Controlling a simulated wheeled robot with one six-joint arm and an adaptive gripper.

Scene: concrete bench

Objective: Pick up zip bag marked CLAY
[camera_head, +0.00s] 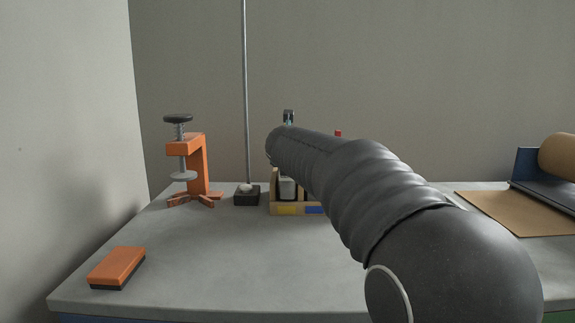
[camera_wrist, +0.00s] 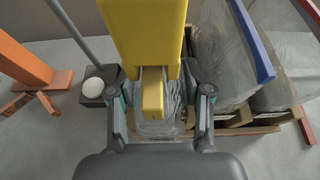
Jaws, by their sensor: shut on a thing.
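In the wrist view my gripper (camera_wrist: 160,100) has its two fingers on either side of a clear bag with a yellow top (camera_wrist: 148,30) and is shut on it. A smaller yellow piece lies between the fingers, with crumpled clear film around its lower end. No CLAY lettering is readable on it. A clear bag with a blue strip (camera_wrist: 222,70) and one with a red strip (camera_wrist: 290,50) stand to the right in the wooden crate (camera_wrist: 240,131).
An orange clamp stand (camera_head: 197,168) stands left of the crate. A small black base with a white knob and a tall pole (camera_head: 245,90) is between them. An orange block (camera_head: 117,266) lies at front left. A brown roll (camera_head: 557,155) is at right. The front middle bench is clear.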

